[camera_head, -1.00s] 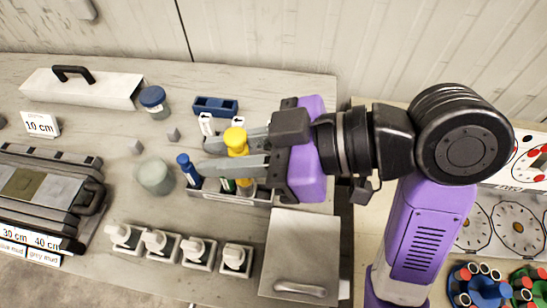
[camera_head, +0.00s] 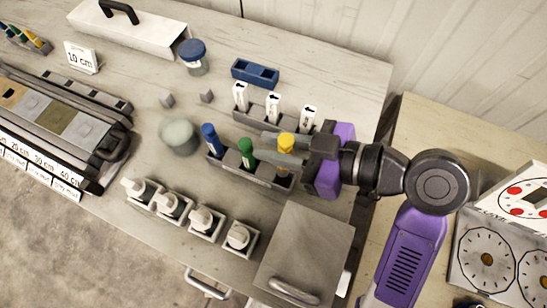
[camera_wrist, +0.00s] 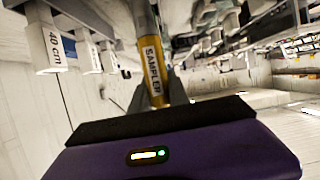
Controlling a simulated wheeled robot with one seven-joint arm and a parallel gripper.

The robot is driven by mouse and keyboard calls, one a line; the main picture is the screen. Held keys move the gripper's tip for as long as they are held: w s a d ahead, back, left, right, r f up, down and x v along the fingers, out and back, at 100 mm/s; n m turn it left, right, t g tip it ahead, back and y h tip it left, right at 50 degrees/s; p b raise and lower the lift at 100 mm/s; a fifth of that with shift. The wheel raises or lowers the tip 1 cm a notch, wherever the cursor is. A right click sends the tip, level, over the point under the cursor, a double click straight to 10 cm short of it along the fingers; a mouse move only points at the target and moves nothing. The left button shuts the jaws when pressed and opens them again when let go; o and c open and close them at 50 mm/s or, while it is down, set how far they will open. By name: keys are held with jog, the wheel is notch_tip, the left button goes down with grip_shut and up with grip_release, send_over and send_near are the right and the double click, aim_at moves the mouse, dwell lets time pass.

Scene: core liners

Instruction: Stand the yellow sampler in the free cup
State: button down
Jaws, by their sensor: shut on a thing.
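The yellow sampler (camera_head: 286,140) is upright between the jaws of my gripper (camera_head: 274,142), which is shut on it. It also shows in the wrist view (camera_wrist: 152,55), with the word SAMPLER on its yellow band. Its lower part is at the right end of a grey rack (camera_head: 262,178); I cannot tell whether it stands in the cup there or is just above it. A blue sampler (camera_head: 211,140) and a green sampler (camera_head: 246,152) stand in the rack's left and middle cups.
White tags (camera_head: 274,104) stand in a row behind the rack, close to my jaws. A blue two-slot holder (camera_head: 255,72) is farther back. A frosted jar (camera_head: 180,135) stands left, several white-knobbed blocks (camera_head: 204,220) in front, and a grey handled box (camera_head: 305,248) front right.

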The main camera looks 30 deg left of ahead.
jog(key=shift+f, duration=3.35)
jog(key=shift+f, duration=0.1)
jog(key=shift+f, duration=0.15)
jog(key=c, duration=1.3)
grip_release()
jog(key=shift+o, duration=0.2)
jog(key=shift+r, duration=0.3)
jog(key=b+v, duration=0.1)
jog(key=v, duration=1.1)
jog(key=shift+b, duration=0.35)
